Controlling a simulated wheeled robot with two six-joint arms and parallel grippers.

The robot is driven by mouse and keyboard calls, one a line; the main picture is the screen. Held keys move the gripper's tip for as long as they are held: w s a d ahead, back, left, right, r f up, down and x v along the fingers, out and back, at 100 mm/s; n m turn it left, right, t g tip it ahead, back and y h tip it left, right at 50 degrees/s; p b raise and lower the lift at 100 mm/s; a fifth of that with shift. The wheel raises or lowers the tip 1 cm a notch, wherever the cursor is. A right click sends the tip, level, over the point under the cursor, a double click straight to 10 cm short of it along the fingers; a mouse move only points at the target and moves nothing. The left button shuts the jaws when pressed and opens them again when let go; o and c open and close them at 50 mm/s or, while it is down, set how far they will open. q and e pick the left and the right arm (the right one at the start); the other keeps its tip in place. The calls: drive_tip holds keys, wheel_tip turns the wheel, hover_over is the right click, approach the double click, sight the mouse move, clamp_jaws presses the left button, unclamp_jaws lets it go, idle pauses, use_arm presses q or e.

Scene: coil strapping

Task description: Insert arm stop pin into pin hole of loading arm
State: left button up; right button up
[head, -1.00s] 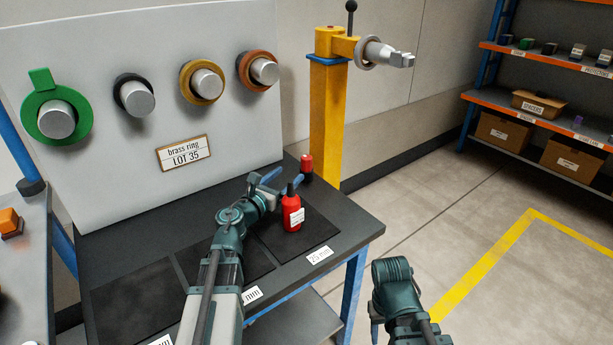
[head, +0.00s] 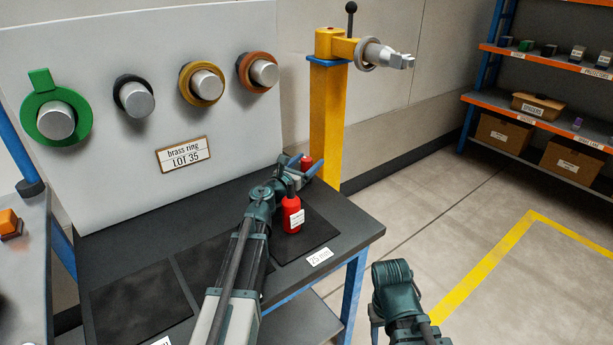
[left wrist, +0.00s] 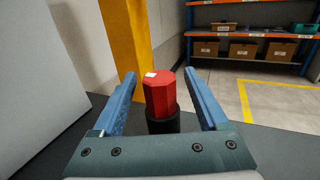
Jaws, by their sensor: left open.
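The likely arm stop pin is a red faceted piece (left wrist: 160,92) on a black cylindrical base, seen upright in the left wrist view. In the head view its red top (head: 306,162) shows at the table's back right corner, partly hidden by my left gripper (head: 303,170). In the left wrist view my left gripper (left wrist: 160,88) is open, with one blue finger on each side of the red piece and gaps between. The yellow loading arm (head: 345,47) sits on a yellow post, with a grey ringed spindle and a black-knobbed lever. I cannot make out its pin hole. My right gripper is mostly hidden at the lower right.
A red bottle (head: 292,214) stands on the dark table (head: 350,228) beside my left gripper. A grey panel (head: 120,190) with several ringed pegs rises behind the table. Shelves (head: 540,122) stand at the far right. The floor between is clear.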

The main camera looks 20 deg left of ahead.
use_arm(q)
drive_tip(key=shift+x, duration=1.15)
clamp_jaws()
wheel_tip(320, 180, up, 10)
drive_tip(key=p, duration=1)
